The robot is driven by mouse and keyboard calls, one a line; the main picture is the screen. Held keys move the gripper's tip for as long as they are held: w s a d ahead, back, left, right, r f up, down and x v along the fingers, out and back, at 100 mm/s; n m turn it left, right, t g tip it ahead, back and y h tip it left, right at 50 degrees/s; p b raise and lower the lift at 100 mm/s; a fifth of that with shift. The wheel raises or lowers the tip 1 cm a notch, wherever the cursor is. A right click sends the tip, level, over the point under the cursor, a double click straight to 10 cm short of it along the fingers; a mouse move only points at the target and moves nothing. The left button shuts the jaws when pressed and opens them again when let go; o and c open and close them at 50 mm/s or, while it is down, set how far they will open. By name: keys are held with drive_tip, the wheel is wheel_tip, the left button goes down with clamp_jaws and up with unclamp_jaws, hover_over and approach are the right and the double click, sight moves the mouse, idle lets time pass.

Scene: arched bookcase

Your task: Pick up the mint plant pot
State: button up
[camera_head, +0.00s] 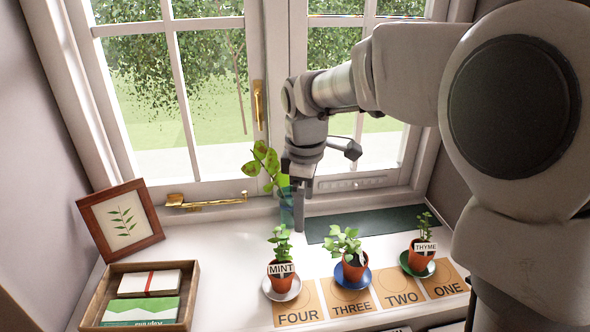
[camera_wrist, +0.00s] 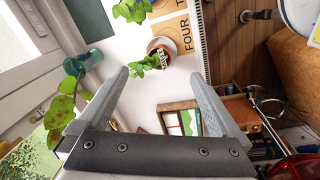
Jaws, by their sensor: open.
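The mint plant pot (camera_head: 281,277) is a small terracotta pot with a white "MINT" label and a green sprig. It stands upright on a white saucer (camera_head: 270,291) on the window sill, left of the "FOUR" card. In the wrist view the mint pot (camera_wrist: 161,53) shows beyond the fingertips, near the top middle. My gripper (camera_wrist: 157,78) is open and empty, with the mint's leaves showing between and beyond its fingers. In the head view my gripper (camera_head: 299,222) points down, above and behind the mint pot, beside a glass vase. I see no contact with the pot.
A glass vase with a leafy stem (camera_head: 286,205) stands close behind my gripper. A middle plant on a blue saucer (camera_head: 352,282) and a thyme pot (camera_head: 420,256) stand to the right. A wooden tray (camera_head: 189,310) and a picture frame (camera_head: 120,222) are left. Number cards (camera_head: 299,302) line the front.

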sight(281, 269)
drive_tip(key=w+a+f+n+g+b, duration=0.1)
drive_tip(key=w+a+f+n, duration=0.35)
drive_tip(key=f, duration=0.35)
drive_tip(key=f+b, duration=0.1)
drive_tip(key=f, duration=0.4)
drive_tip(key=f+b, duration=0.2)
drive_tip(key=f, duration=0.4)
drive_tip(key=s+a+f+b, duration=0.1)
drive_tip(key=f, duration=0.5)
drive_tip(key=shift+f+b, duration=0.25)
drive_tip(key=shift+b, duration=0.1)
drive_tip(key=shift+r, duration=0.1)
drive_tip(key=c, duration=1.4)
drive_tip(key=shift+r, duration=0.15)
